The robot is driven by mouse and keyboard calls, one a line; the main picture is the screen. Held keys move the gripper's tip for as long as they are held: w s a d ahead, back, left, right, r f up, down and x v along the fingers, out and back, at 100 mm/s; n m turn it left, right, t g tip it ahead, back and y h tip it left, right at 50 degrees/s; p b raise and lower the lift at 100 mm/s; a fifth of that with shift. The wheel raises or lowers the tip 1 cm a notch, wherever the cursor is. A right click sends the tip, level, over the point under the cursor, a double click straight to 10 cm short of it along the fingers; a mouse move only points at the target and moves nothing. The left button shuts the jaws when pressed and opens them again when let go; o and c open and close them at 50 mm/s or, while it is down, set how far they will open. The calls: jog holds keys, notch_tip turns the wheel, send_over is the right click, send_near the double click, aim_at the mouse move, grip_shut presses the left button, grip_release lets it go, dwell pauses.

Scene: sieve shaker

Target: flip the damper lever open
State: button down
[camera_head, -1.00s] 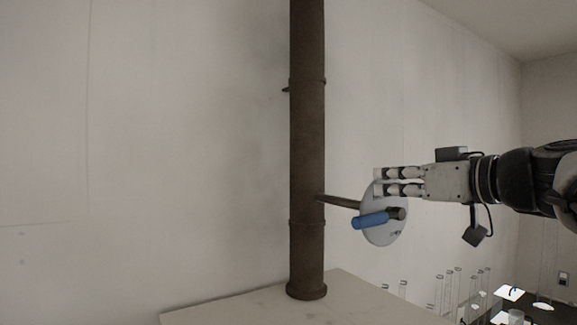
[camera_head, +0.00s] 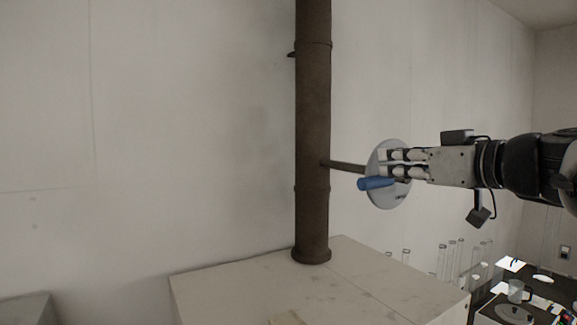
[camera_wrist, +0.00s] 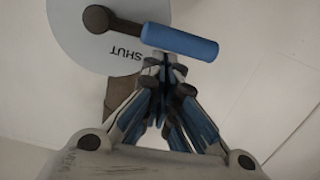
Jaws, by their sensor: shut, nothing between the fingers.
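The damper lever has a blue handle (camera_head: 375,184) on a round grey plate (camera_head: 390,196), joined by a brown rod (camera_head: 345,166) to the rusty brown pipe (camera_head: 313,130). In the wrist view the blue handle (camera_wrist: 180,41) points right from a dark hub (camera_wrist: 97,19). My gripper (camera_head: 384,162) is shut and empty in front of the plate. In the wrist view its fingertips (camera_wrist: 165,66) lie just below the handle; I cannot tell whether they touch it.
A pale cabinet top (camera_head: 235,275) lies under the pipe. Several glass tubes (camera_head: 441,262) stand behind its right side. A dark bench (camera_head: 545,290) with a cup (camera_head: 517,291) is at the lower right. The wall left of the pipe is clear.

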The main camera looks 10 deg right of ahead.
aim_at(382, 182)
jog(key=shift+s+a+f+n+b, duration=0.15)
jog(key=shift+f+n+b, duration=0.25)
jog(key=shift+b, duration=0.75)
jog(key=f+n+b, duration=0.1)
jog(key=b, duration=0.2)
jog(key=f+n+b, duration=0.1)
jog(key=b, duration=0.4)
jog(key=shift+a+f+n+h+b, duration=0.25)
jog(key=shift+f+n+h+b, duration=0.05)
jog(key=shift+f+n+b, duration=0.1)
notch_tip(382, 182, down, 7)
jog(key=w+d+n+t+b, duration=0.1)
jog(key=d+n+b, duration=0.1)
jog(key=n+b, duration=0.8)
jog(key=b, duration=0.6)
jog(key=shift+d+r+h, duration=0.2)
jog(key=shift+d+h, duration=0.1)
jog(key=shift+d, duration=0.1)
